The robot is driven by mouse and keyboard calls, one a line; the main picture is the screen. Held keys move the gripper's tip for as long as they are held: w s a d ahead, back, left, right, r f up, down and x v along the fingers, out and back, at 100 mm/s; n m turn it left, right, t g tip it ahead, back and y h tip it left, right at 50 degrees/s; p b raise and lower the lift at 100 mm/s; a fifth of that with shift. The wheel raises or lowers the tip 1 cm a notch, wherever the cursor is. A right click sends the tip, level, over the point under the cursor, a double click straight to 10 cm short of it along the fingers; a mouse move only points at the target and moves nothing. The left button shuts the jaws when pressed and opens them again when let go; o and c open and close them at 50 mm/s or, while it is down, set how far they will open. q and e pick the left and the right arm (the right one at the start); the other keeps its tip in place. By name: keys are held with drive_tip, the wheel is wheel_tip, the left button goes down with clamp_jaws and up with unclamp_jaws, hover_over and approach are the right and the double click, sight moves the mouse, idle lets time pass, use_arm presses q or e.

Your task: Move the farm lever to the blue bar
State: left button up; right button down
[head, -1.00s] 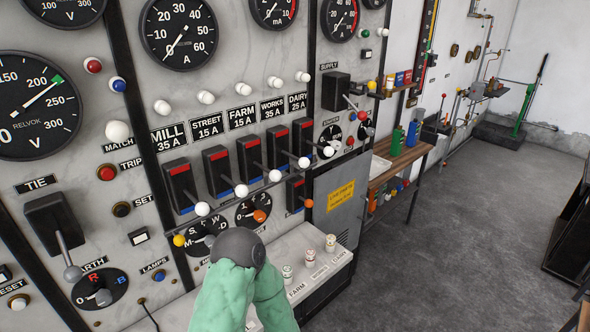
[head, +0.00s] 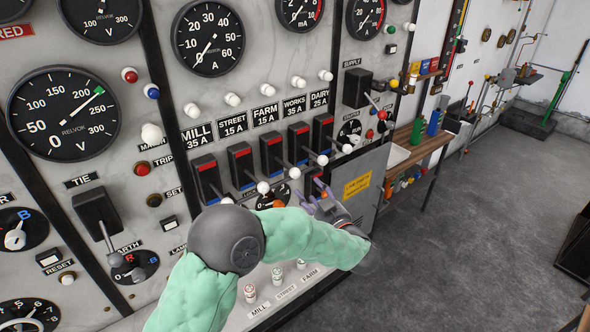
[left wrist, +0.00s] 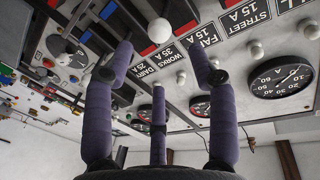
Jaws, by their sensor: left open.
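The farm lever is the middle one in the row of black switches under the FARM 15 A label (head: 265,114). Its white knob (head: 294,172) sticks out toward me, and a red bar tops its black housing (head: 272,155). A blue bar shows on one of the switches in the left wrist view (left wrist: 148,50). My left gripper (head: 326,198) is open, just below and right of the farm knob. In the left wrist view a white knob (left wrist: 159,30) stands beyond the spread fingers, apparently untouched; I cannot tell which lever it belongs to. My right gripper is not in view.
The street lever knob (head: 262,187) and works lever knob (head: 322,160) stand close on either side. An orange knob (head: 278,204) sits below. My left arm hides part of the lower panel. A wooden shelf (head: 420,150) stands right of the grey cabinet (head: 358,185); the floor beyond is open.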

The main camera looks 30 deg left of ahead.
sight(298, 177)
use_arm(q)
drive_tip(key=x, duration=1)
drive_tip(key=shift+w+a+f, duration=0.1)
drive_tip(key=shift+w+a, duration=0.15)
drive_tip(key=shift+a, duration=0.05)
clamp_jaws()
